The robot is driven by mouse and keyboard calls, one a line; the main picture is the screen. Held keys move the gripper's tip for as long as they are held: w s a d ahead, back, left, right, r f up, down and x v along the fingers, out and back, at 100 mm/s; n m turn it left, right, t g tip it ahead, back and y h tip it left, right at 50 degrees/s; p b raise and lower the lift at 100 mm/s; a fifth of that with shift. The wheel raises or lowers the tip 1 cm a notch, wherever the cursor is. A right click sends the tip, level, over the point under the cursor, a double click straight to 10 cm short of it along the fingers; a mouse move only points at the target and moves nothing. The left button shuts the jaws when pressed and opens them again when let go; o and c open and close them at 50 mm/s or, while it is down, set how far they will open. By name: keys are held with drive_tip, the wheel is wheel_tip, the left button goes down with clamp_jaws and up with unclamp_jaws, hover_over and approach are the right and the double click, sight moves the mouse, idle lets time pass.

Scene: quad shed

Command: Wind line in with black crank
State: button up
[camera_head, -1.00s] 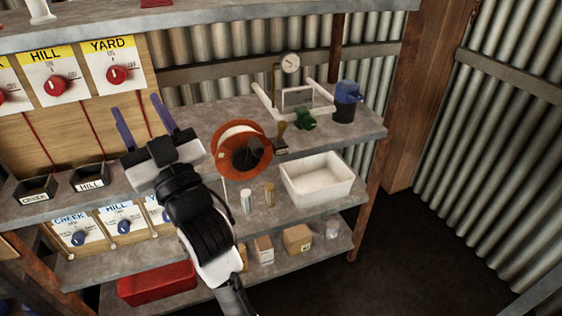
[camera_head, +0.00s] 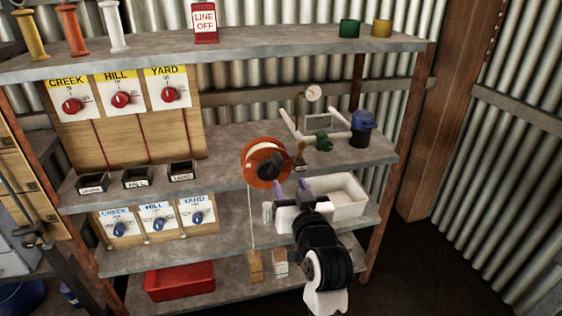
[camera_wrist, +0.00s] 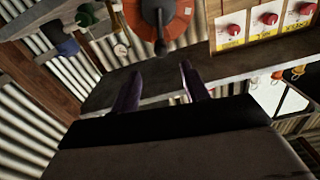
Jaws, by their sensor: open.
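An orange reel (camera_head: 251,172) with pale line is mounted at the front of the middle shelf. Its black crank (camera_head: 268,166) is on the face toward me. A pale line (camera_head: 251,220) hangs from the reel to a small tan block (camera_head: 255,267) at the lower shelf. My gripper (camera_head: 292,185) is open, its purple fingers pointing up, just below and right of the reel. In the wrist view the reel (camera_wrist: 181,25) is at the top, and the crank's dark handle (camera_wrist: 160,46) lies just beyond my open fingertips (camera_wrist: 160,69), apart from them. Nothing shows between the fingers.
A white tub (camera_head: 348,192) stands behind my gripper to the right. A pipe frame with a gauge (camera_head: 313,93), a green item (camera_head: 323,142) and a blue-topped container (camera_head: 361,128) are right of the reel. Red-knob panels (camera_head: 121,99) are left. A shelf (camera_head: 230,48) runs overhead.

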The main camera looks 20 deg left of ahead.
sight(280, 165)
drive_tip(key=p+x, duration=0.2)
drive_tip(key=x, duration=0.9)
drive_tip(key=shift+s, duration=0.1)
clamp_jaws()
